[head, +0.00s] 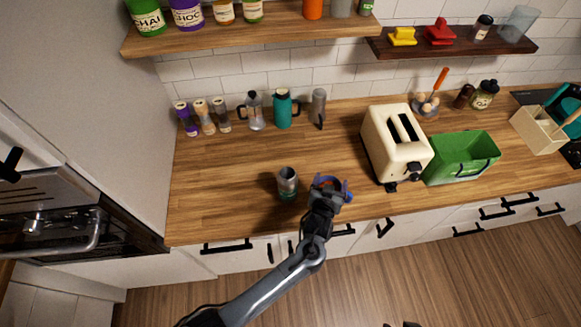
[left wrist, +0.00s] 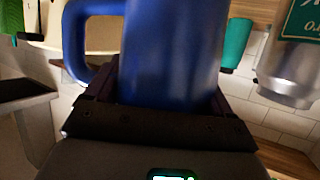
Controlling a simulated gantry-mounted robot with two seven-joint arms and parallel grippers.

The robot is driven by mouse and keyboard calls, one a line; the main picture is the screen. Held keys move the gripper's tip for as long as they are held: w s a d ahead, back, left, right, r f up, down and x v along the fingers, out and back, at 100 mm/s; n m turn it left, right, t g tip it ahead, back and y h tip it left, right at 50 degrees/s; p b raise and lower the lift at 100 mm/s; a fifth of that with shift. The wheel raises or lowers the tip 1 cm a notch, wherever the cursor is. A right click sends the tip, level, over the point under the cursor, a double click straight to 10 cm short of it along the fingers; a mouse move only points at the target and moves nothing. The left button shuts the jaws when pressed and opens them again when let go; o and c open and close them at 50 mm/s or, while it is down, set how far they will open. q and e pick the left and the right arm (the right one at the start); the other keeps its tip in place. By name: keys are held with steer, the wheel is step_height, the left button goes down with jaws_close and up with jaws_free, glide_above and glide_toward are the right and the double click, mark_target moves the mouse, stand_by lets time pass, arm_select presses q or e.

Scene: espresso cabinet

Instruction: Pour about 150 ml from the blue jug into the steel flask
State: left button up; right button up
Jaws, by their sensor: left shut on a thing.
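My left gripper (head: 329,186) is shut on the blue jug (head: 347,190), just above the counter's front part. The gripper and wrist hide most of the jug in the head view. In the left wrist view the blue jug (left wrist: 175,50) fills the middle, with its handle at the left; its mouth and contents do not show. The steel flask (head: 287,178) stands upright on the counter, left of the jug and apart from it, with an open top and a green band. Part of the flask (left wrist: 288,88) also shows at the right of the left wrist view.
A cream toaster (head: 382,136) and a green bin (head: 447,168) stand right of the jug. A French press (head: 255,112), teal bottle (head: 283,109) and grey grinder (head: 318,107) stand along the back wall. The counter left of the flask is clear. Dark tips at the bottom edge may be my right gripper.

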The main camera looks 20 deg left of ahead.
arm_select(q)
steer(key=shift+w+r, duration=0.1)
steer(key=shift+w, duration=0.15)
steer(key=shift+s, duration=0.1)
steer(key=shift+a+r+n+h, duration=0.35)
steer(key=shift+a+n, duration=0.15)
steer(key=shift+a, duration=0.2)
steer(key=shift+a+r+n+h, duration=0.3)
steer(key=shift+a+n, duration=0.15)
steer(key=shift+a, duration=0.1)
steer(key=shift+a+r+n+h, duration=0.3)
steer(key=shift+a+n, duration=0.15)
steer(key=shift+a, duration=0.1)
